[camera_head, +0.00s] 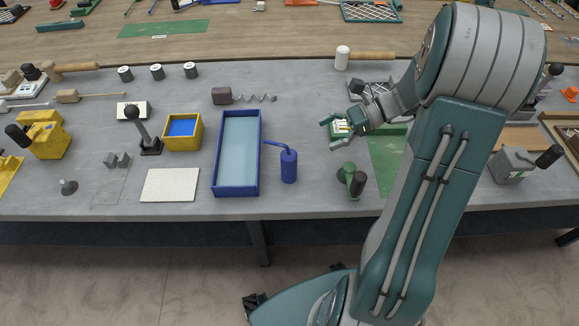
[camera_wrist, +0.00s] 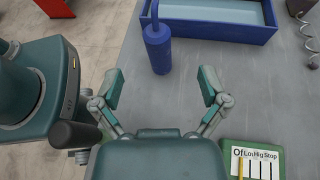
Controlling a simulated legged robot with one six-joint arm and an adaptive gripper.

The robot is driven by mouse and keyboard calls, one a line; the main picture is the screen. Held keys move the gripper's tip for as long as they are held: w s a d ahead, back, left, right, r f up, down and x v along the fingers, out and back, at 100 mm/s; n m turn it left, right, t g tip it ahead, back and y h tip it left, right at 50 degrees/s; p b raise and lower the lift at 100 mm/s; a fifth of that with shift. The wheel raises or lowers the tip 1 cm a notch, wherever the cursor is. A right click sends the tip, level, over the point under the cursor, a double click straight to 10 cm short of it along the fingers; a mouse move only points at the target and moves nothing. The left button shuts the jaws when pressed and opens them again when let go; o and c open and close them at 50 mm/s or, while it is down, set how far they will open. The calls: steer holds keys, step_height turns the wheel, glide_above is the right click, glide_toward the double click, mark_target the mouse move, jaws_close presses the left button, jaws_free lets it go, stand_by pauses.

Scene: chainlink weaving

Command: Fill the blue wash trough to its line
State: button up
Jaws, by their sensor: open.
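The blue wash trough (camera_head: 237,191) sits on the grey bench, long and open, with a pale blue surface inside. I cannot make out a fill line. The trough also shows at the top of the wrist view (camera_wrist: 215,31). A blue bottle (camera_head: 289,167) with a bent spout stands upright just right of the trough, apart from it; it shows in the wrist view (camera_wrist: 157,50) beyond my fingers. My gripper (camera_head: 327,132) is open and empty above the bench, right of the bottle. Its two spread fingers show in the wrist view (camera_wrist: 160,87).
A yellow box with a blue inside (camera_head: 183,144) and a pale slab (camera_head: 170,185) lie left of the trough.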

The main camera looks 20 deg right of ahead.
mark_target(290, 152)
steer(key=x, duration=0.5)
steer(key=shift+a, duration=0.15)
steer(key=shift+x, duration=2.45)
steer(key=shift+s+f, duration=0.1)
steer(key=shift+c, duration=0.4)
jaws_close()
